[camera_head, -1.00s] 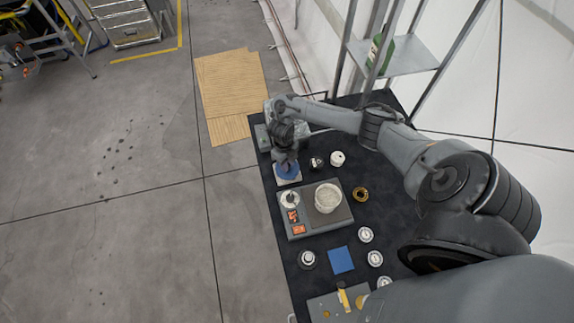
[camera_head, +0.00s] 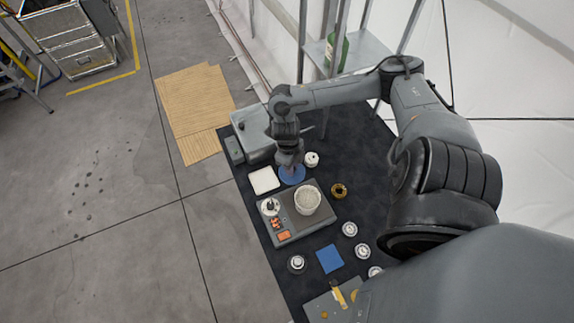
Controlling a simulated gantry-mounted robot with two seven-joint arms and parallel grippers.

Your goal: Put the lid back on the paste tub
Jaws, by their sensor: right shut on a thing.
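The paste tub (camera_head: 307,201) is a round, pale, open-topped tub with whitish-grey contents. It stands on the right part of a grey device (camera_head: 285,232). The lid (camera_head: 292,175) is a round blue disc. My right gripper (camera_head: 290,164) points down and is shut on the lid, just behind and slightly left of the tub. The lid is apart from the tub; its height above the table is hard to tell. The fingertips are small and partly hidden by the gripper's body. My left gripper is not in view.
An empty white square pad (camera_head: 264,181) lies left of the lid. A white knob-like part (camera_head: 311,159), a brass ring (camera_head: 339,190), several white-and-metal round parts (camera_head: 349,229) and a blue square (camera_head: 329,259) lie on the dark table. A grey box (camera_head: 252,130) stands behind.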

